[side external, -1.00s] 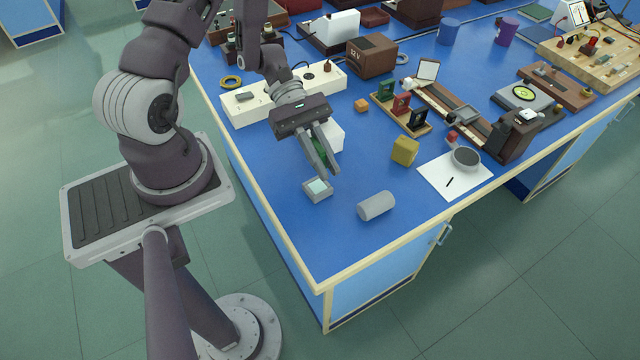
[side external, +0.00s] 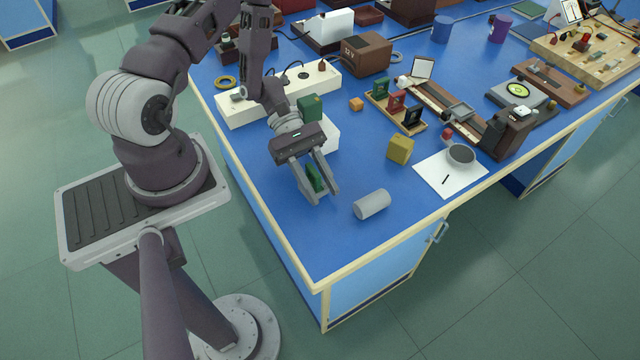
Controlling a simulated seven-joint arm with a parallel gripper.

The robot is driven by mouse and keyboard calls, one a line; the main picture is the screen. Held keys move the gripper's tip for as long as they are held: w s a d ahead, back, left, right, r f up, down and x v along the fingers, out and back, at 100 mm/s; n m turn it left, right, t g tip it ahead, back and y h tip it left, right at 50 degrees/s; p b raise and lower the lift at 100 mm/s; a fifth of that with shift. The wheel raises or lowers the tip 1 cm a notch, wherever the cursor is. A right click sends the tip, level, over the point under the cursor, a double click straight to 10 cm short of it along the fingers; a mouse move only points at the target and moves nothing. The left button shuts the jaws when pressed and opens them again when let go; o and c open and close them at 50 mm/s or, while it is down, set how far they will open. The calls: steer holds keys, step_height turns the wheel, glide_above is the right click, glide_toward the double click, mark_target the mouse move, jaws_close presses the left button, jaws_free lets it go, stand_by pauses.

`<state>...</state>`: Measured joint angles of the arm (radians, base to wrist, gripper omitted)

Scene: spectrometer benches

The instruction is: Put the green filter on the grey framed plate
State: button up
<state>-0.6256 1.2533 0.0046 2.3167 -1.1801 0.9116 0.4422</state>
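My gripper (side external: 328,198) is low over the near-left part of the blue bench, pointing down. Its two fingers stand apart, with the green filter (side external: 314,180) between them. The filter looks like a small dark green upright piece; the fingers partly cover it. A gap shows between it and the right finger. The grey framed plate, a small square with a pale centre in the earlier frame, is largely hidden by the fingers and the filter. I cannot tell exactly how the filter sits on it.
A grey cylinder (side external: 371,205) lies just right of my gripper. A yellow block (side external: 400,150) and a rack with green, red and black holders (side external: 395,103) stand farther right. A white box (side external: 327,135) and another green block (side external: 311,107) are behind my gripper. The bench's front corner is clear.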

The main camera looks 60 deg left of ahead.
mark_target(312, 169)
steer(key=shift+a+r, duration=0.2)
steer(key=shift+a, duration=0.05)
steer(key=v, duration=0.3)
steer(key=r, duration=0.6)
steer(key=shift+d+r, duration=0.25)
steer(key=shift+r, duration=0.15)
steer(key=s+r+m+t+y, duration=0.2)
steer(key=s+r+m+y, duration=0.1)
steer(key=r+m, duration=0.3)
steer(key=s+d+r+m+t+y, duration=0.1)
steer(key=s+r+m+y, duration=0.2)
steer(key=r, duration=0.6)
steer(key=s+r+m+t+y, duration=0.2)
steer(key=s+r+m+y, duration=0.2)
steer(key=m, duration=0.5)
step_height(312, 169, up, 4)
steer(key=y, duration=0.2)
steer(key=shift+d+t+y, duration=0.3)
steer(key=shift+y, duration=0.1)
